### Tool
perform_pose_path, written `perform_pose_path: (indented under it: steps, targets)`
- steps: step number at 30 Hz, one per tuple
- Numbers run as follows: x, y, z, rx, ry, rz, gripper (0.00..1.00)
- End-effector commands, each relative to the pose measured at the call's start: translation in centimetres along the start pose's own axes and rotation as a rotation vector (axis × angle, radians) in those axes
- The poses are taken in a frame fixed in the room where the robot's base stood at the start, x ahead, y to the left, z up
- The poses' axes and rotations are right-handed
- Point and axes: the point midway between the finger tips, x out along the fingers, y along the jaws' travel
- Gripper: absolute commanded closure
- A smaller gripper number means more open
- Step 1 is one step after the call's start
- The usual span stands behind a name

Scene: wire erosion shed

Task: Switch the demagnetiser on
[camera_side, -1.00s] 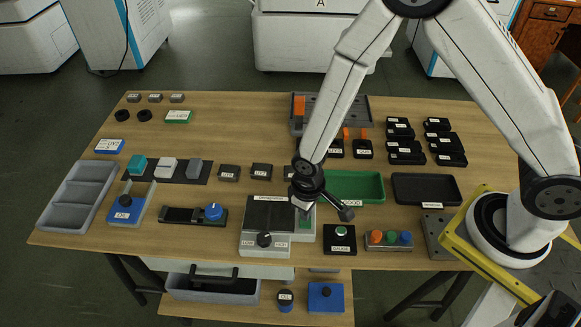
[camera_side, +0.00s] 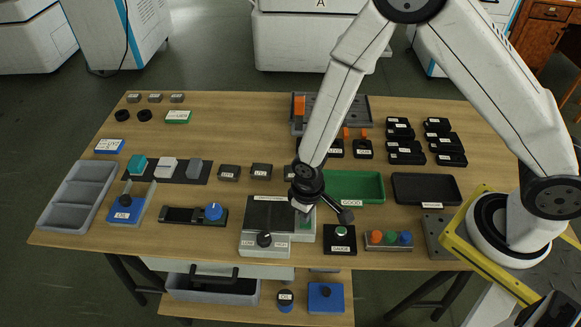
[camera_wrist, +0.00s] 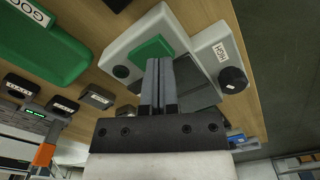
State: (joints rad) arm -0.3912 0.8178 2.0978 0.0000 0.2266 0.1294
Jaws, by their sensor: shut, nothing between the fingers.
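The demagnetiser looks to be the grey unit with a dark top plate (camera_side: 270,213) and a black knob (camera_side: 264,240) marked LOW and HIGH; its top label is too small to read surely. In the wrist view its knob (camera_wrist: 233,79) is at the right. Directly beside it is a pale housing (camera_wrist: 116,57) with a green rectangular part (camera_wrist: 152,49) and a small dark round part. My gripper (camera_side: 303,209) is shut and empty over this housing. In the wrist view the fingertips (camera_wrist: 163,61) overlap the green part's edge; I cannot tell whether they touch.
To the right are a green tray (camera_side: 355,201), a black box with a green button (camera_side: 341,232) and a box with coloured buttons (camera_side: 388,238). A slide with a blue knob (camera_side: 213,211) stands left. Bare table lies between them.

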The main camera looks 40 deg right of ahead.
Motion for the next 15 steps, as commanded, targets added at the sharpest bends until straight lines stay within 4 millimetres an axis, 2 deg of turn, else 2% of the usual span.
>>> perform_pose_path:
  steps: [15]
  targets:
    - [0.55, 0.00, -0.04, 0.000, 0.001, 0.000, 1.00]
